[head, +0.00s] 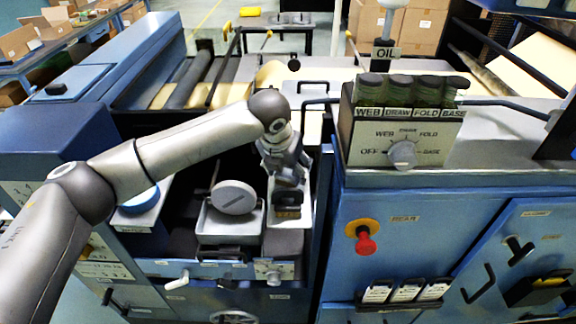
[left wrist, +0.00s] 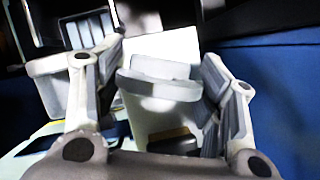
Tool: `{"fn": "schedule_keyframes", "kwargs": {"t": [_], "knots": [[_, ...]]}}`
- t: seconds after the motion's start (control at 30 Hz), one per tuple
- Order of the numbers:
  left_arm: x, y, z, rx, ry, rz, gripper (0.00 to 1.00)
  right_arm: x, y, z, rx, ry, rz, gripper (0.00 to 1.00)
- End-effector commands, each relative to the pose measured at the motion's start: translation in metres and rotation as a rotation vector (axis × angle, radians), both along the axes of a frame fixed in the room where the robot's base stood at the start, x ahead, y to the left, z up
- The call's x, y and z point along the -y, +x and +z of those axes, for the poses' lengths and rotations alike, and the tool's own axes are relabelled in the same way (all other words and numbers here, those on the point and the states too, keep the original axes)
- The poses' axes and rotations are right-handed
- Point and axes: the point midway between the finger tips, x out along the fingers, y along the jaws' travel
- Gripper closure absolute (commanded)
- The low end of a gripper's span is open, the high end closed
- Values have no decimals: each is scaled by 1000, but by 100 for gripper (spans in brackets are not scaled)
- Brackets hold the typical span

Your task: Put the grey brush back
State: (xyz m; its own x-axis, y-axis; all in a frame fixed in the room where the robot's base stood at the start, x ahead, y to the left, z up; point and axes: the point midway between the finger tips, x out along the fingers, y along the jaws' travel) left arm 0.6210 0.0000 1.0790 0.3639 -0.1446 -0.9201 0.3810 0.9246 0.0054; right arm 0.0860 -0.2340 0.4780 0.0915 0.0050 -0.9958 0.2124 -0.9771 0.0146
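My left gripper (head: 287,180) reaches down over a narrow white tray (head: 306,208) right of the round grey disc. In the left wrist view the gripper (left wrist: 162,82) has its two fingers apart, with a light grey piece between them, seemingly the grey brush (left wrist: 158,88). The pads meet its two ends. The fingers hide most of it in the head view, and I cannot see its bristles. A dark block with a yellow-brown edge (head: 288,212) is in the tray below the gripper; it also shows in the left wrist view (left wrist: 174,142). My right gripper is out of view.
A grey tray with a round grey disc (head: 233,197) stands just left of the gripper. A blue cabinet (head: 420,220) with a red knob (head: 366,243) stands close on the right. Several labelled jars (head: 412,90) stand on its top. A black handle (head: 222,254) is in front.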

Motion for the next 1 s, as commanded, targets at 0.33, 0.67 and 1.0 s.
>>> {"fn": "schedule_keyframes", "kwargs": {"t": [0.33, 0.67, 1.0], "knots": [[0, 0, 1, 0, 0, 0, 27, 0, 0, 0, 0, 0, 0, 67], [-6, -15, 43, 5, -2, -1, 27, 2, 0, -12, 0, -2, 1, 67], [-15, -38, 102, 3, -1, 0, 27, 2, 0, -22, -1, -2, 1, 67]]}}
